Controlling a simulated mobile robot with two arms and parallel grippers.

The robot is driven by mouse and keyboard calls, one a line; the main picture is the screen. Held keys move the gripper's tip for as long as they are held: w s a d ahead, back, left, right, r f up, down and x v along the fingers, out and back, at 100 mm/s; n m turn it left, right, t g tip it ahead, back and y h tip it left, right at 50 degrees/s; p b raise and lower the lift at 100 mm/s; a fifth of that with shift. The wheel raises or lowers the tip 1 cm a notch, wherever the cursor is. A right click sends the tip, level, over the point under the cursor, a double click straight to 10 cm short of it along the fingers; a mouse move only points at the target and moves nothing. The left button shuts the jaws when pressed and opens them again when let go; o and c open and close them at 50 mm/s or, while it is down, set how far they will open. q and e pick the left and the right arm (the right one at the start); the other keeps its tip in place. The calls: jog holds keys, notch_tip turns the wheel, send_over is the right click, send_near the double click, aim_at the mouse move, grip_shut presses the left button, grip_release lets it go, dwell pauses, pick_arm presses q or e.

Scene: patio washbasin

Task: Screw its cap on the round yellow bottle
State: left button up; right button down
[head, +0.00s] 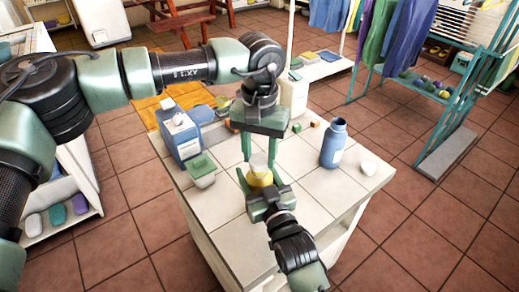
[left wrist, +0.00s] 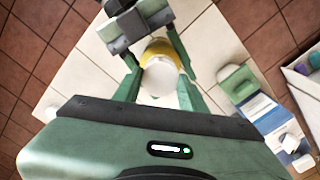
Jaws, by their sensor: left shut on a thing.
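The round yellow bottle (head: 260,179) stands upright near the middle of the white tiled table. My right gripper (head: 260,184) reaches in from the front, its fingers on both sides of the bottle. My left gripper (head: 259,160) points down from above and is shut on the pale, whitish cap (head: 258,159), directly over the bottle. In the left wrist view the white cap (left wrist: 160,78) sits between my left fingers, with the yellow bottle (left wrist: 161,47) partly hidden behind it. I cannot tell whether the threads engage.
A blue bottle (head: 333,145) and a white round object (head: 368,167) stand to the right on the table (head: 309,185). Small cubes (head: 315,123) lie behind. The front right tabletop is clear.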

pick_arm(q)
jog(key=shift+f, duration=0.6)
dwell(0.5)
jog(key=m, duration=0.6)
jog(key=shift+m, duration=0.3)
jog(key=o, duration=1.3)
jog(key=shift+c, duration=0.2)
jog(key=shift+r, duration=0.1)
jog(key=shift+r, duration=2.2)
